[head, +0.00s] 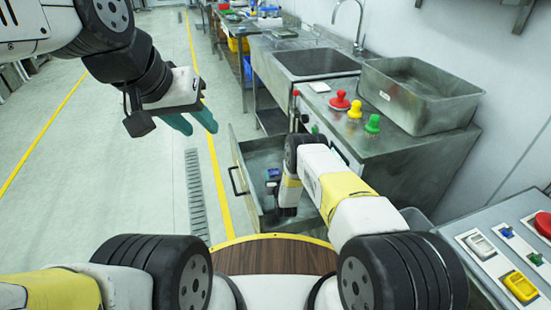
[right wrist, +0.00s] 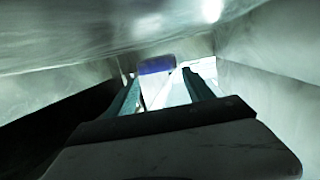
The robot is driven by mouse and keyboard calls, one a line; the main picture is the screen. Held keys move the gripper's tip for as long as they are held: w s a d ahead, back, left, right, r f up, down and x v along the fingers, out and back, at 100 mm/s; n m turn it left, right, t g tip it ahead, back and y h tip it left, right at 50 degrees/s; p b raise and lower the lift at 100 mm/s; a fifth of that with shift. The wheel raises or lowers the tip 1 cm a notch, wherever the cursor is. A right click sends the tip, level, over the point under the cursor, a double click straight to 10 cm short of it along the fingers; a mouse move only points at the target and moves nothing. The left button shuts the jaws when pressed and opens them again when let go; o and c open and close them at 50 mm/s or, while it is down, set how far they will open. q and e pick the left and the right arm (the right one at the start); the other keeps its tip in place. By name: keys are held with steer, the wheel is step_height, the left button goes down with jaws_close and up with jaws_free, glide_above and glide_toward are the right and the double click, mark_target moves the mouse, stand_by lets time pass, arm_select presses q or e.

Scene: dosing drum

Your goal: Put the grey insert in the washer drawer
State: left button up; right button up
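The washer drawer (head: 262,148) is a grey metal drawer, pulled open below the counter, with a dark handle at its left. A small blue and dark piece (head: 273,174) shows inside it, partly behind my right arm. My right arm reaches down into the drawer, and its fingers are hidden in the head view. In the right wrist view, my right gripper (right wrist: 163,88) has its teal fingers apart, with a pale piece with a blue top (right wrist: 157,68) between or just beyond them. I cannot tell if this is the grey insert. My left gripper (head: 192,122) is open and empty, above the floor.
The counter carries a sink (head: 315,62), a metal basin (head: 420,92) and red (head: 340,101), yellow (head: 355,109) and green (head: 372,123) knobs. A panel (head: 490,245) with coloured parts is at lower right. The floor at left is clear.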

steer(key=shift+o, duration=0.9)
